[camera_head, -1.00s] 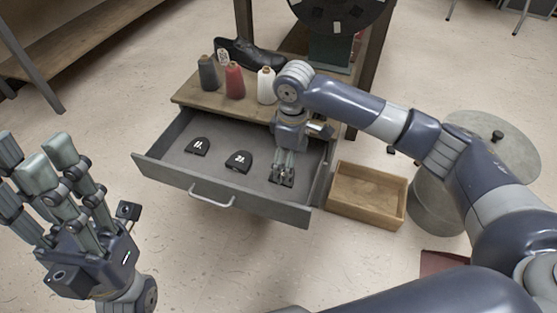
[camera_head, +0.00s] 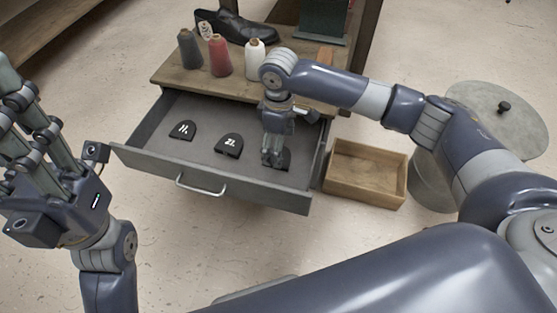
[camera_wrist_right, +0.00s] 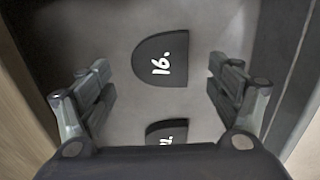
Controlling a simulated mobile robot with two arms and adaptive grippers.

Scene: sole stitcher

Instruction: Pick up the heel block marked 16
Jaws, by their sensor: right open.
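The heel block marked 16 (camera_wrist_right: 160,62) is a dark, round-ended block lying flat on the drawer floor. In the right wrist view it lies between the two spread fingers of my right gripper (camera_wrist_right: 160,78), with a gap on each side. In the head view my right gripper (camera_head: 272,160) points down into the right part of the open drawer. It partly covers the block there (camera_head: 285,160), so its number is hidden. My left gripper (camera_head: 28,105) is open and empty at the left edge, away from the drawer, with its fingertips partly cut off.
Two other numbered heel blocks (camera_head: 182,131) (camera_head: 229,145) lie to the left in the grey drawer (camera_head: 160,165). Thread spools (camera_head: 219,56) and a black shoe (camera_head: 236,27) stand on the bench above. An empty wooden box (camera_head: 365,172) is right of the drawer.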

